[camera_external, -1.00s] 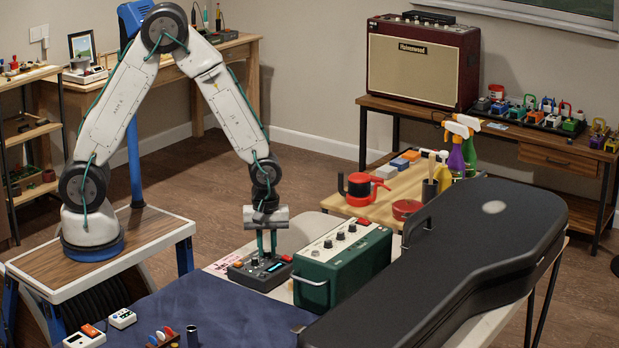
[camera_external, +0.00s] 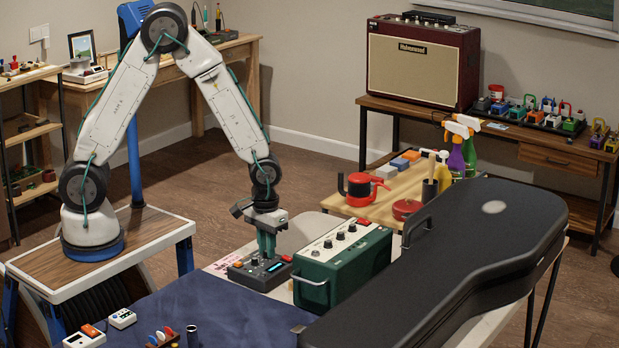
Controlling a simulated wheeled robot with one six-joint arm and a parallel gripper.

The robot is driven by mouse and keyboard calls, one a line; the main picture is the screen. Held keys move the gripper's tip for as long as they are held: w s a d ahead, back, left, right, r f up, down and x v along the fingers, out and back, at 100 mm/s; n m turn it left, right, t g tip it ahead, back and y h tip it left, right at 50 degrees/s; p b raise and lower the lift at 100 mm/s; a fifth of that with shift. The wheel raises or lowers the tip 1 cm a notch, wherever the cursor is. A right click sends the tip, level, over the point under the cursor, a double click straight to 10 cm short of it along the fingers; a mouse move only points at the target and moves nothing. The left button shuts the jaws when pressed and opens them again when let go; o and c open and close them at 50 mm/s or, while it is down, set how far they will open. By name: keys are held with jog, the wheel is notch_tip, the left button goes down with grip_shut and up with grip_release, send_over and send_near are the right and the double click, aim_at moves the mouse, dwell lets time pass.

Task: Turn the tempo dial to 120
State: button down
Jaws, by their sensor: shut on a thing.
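A dark, low box with a small display and knobs (camera_external: 258,282) lies on the table, left of the green amplifier-like unit. I take it for the device with the tempo dial. My gripper (camera_external: 267,255) points straight down over its top face, with its green fingers close together. The fingers are shut on a small knob there, which they mostly hide. The dial's markings and the number on the display are too small to read.
The green unit with knobs (camera_external: 342,268) stands close on the right of my gripper. A large black guitar case (camera_external: 450,265) fills the right of the table. A dark blue mat (camera_external: 215,305) lies in front, with small boxes (camera_external: 84,337) at its left.

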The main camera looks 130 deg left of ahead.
jog(key=shift+m, duration=0.6)
jog(key=c, duration=1.3)
grip_release()
jog(key=shift+r, duration=0.1)
notch_tip(320, 180, up, 8)
jog(key=shift+f, duration=0.2)
jog(key=shift+m, duration=0.3)
